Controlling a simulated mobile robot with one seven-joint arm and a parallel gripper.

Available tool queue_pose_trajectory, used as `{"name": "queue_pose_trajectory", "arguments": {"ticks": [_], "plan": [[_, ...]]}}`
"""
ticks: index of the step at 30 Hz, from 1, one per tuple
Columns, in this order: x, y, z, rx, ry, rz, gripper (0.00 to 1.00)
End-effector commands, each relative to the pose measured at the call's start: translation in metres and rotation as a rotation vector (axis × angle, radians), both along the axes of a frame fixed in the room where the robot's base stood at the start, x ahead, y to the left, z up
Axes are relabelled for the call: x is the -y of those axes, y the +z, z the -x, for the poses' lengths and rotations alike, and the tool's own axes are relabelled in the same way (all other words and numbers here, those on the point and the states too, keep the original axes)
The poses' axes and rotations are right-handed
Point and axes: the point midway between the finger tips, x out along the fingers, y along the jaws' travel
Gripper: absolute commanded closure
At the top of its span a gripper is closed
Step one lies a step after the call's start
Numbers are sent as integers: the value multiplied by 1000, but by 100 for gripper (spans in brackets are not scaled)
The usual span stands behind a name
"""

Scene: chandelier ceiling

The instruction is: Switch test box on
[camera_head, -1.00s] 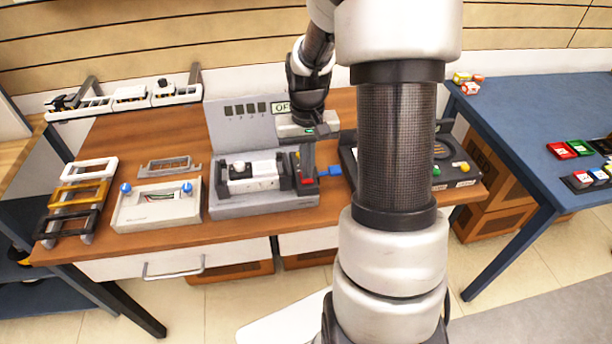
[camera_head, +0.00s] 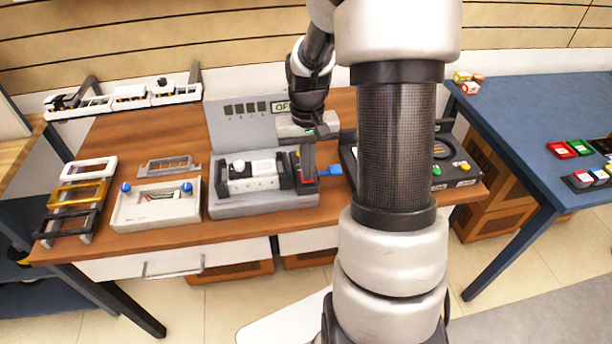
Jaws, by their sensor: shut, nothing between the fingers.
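The test box is a grey unit (camera_head: 262,205) on the wooden table, with an upright panel (camera_head: 235,132) at its back. A small display (camera_head: 281,106) on the panel shows "OF", the rest hidden behind my wrist. A white block with a round knob (camera_head: 252,177) sits in the box's bed. A red part (camera_head: 307,152), seemingly the switch, stands at the box's right end. My gripper (camera_head: 308,145) points down just above and behind this red part. Its fingers are shut and hard to make out; I cannot tell whether they touch it.
A grey tray with blue knobs (camera_head: 156,206) and several coloured frames (camera_head: 80,194) lie to the left. A blue connector (camera_head: 330,170) sticks out right of the box. A dark console (camera_head: 455,172) is partly hidden behind my arm. A blue table (camera_head: 530,105) stands at the right.

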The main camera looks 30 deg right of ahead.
Motion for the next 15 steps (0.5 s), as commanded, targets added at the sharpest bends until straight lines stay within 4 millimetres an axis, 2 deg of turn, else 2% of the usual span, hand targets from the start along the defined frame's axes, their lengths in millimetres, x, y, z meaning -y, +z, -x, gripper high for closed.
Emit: {"name": "queue_pose_trajectory", "arguments": {"ticks": [15], "plan": [[0, -9, 0, 0, 0, 0, 100]]}}
